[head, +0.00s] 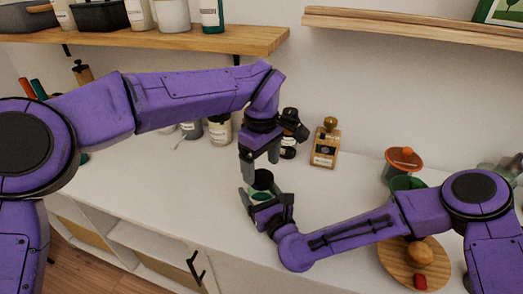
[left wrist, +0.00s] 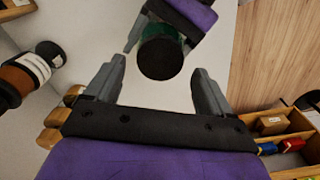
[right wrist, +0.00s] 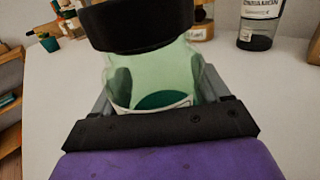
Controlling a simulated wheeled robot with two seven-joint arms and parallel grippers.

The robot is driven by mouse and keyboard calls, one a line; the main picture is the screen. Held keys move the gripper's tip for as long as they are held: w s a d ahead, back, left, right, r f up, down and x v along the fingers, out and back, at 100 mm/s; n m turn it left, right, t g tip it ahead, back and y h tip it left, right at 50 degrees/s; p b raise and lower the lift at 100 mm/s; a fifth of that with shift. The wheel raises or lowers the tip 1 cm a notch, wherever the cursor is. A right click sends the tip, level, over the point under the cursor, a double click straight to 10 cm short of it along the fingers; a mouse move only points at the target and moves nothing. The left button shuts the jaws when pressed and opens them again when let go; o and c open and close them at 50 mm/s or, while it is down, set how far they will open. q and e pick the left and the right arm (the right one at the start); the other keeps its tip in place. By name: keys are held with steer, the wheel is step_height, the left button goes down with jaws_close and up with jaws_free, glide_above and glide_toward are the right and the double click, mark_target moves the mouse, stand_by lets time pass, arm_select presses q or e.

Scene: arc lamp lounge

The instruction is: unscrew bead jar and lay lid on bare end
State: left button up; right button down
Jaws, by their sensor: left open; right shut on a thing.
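The bead jar (right wrist: 150,75) is pale green glass with a wide black lid (right wrist: 138,22) seated on it. In the head view the jar (head: 261,196) stands upright over the white counter (head: 150,190); whether its base touches the counter is hidden. My right gripper (head: 266,203) is shut around the jar's body from the front. In the left wrist view the round lid (left wrist: 160,58) shows between the fingertips, with gaps on both sides.
A dark bottle (head: 288,148), an amber bottle (head: 326,145) and white-labelled jars (head: 219,130) stand behind. Shelves (head: 200,38) hang above. The counter's left part is mostly clear.

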mark_target(261, 176)
arm_select(q)
steer(key=shift+f, duration=1.9)
